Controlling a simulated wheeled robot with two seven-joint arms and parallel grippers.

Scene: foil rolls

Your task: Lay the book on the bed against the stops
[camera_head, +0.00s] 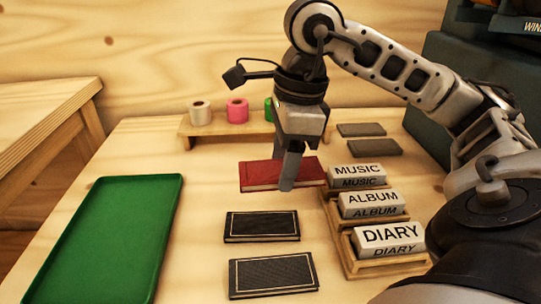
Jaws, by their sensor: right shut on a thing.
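A red book (258,176) lies flat or nearly flat near the middle of the table. My right gripper (287,182) points down at it, shut on its near edge. I cannot tell whether the book touches the table or is slightly raised. Two black books with pale border lines lie in front of it, one farther (262,226) and one nearer (273,274). I cannot make out the bed or its stops. My left gripper is not in view.
A green tray (113,240) lies empty at left. White (200,112), pink (237,110) and partly hidden green foil rolls stand on a wooden rack (205,130). MUSIC (357,176), ALBUM (373,204) and DIARY (388,240) blocks sit in wooden holders. Two grey slabs (374,147) lie behind.

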